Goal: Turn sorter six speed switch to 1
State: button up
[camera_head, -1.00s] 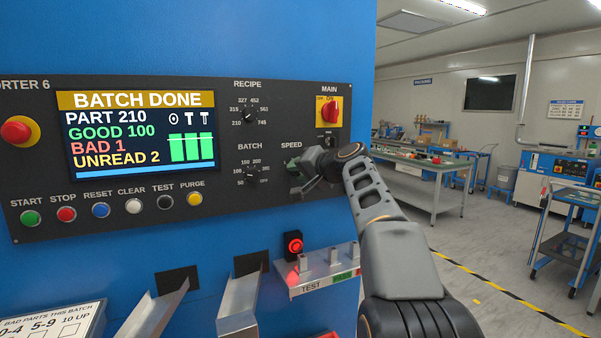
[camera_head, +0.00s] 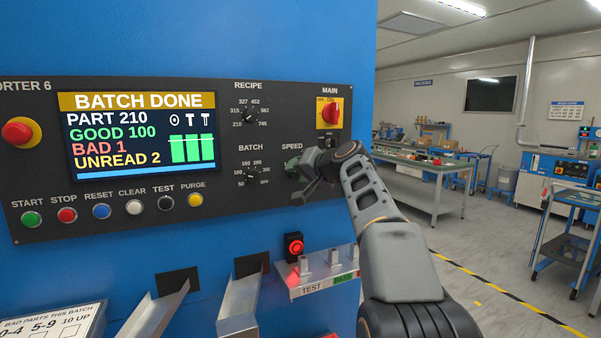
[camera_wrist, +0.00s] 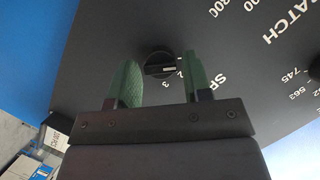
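The black speed switch (camera_wrist: 159,65) is a round knob with a raised bar and a white mark in the wrist view. The bar lies nearly level there. The digits 2 and 3 show beside it; other digits are hidden or too small to read. My gripper (camera_wrist: 160,66) is open, with one green finger left of the knob and one to its right, gaps on both sides. In the head view my gripper (camera_head: 293,180) is at the panel just below the SPEED label and hides the switch. The sorter panel (camera_head: 110,220) is dark on a blue cabinet.
Recipe knob (camera_head: 249,116) and batch knob (camera_head: 251,176) are left of my gripper. The red main switch (camera_head: 333,112) is above right. A test shelf (camera_head: 318,286) with a red-lit button (camera_head: 294,246) and metal chutes (camera_head: 238,305) stick out below.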

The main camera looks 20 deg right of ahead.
jog(key=shift+o, duration=1.1)
jog(key=shift+s+r, duration=0.1)
jog(key=b+v, duration=0.1)
jog(key=v, duration=1.2)
jog(key=shift+s+b, duration=0.3)
jog(key=shift+d, duration=0.1)
